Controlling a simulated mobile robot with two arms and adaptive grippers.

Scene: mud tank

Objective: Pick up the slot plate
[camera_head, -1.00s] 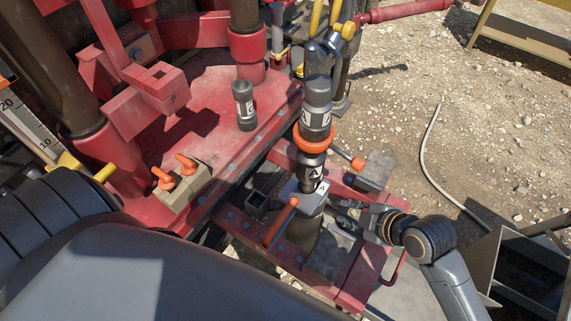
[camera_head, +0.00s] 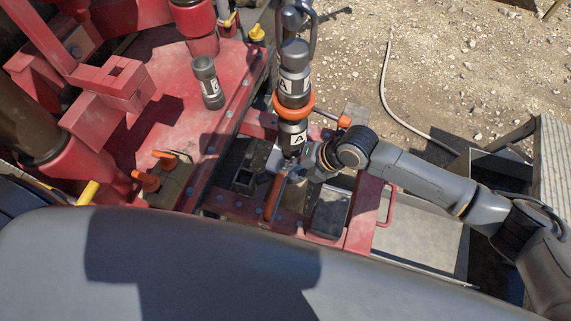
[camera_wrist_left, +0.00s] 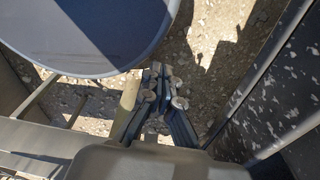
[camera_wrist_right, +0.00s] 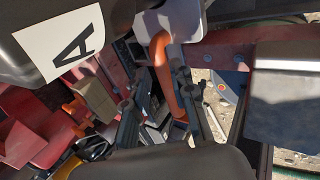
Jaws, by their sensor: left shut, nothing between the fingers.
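The slot plate (camera_head: 274,158) is a light grey plate beside the lower part of the dark pipe stack marked A. Its orange handle (camera_head: 273,198) slopes down toward me. In the right wrist view the pale plate (camera_wrist_right: 178,24) is at the top, and the handle (camera_wrist_right: 163,62) runs down between the fingers. My right gripper (camera_wrist_right: 154,88) is open around the handle area; I cannot tell whether it touches. In the head view my right gripper (camera_head: 303,167) is close to the plate, partly hidden by the wrist. My left gripper (camera_wrist_left: 162,80) is shut and empty, over gravel.
The pipe stack (camera_head: 293,85) with an orange ring (camera_head: 294,105) stands above the plate. A two-handled orange control block (camera_head: 165,178) and a red frame rail (camera_head: 365,212) are nearby.

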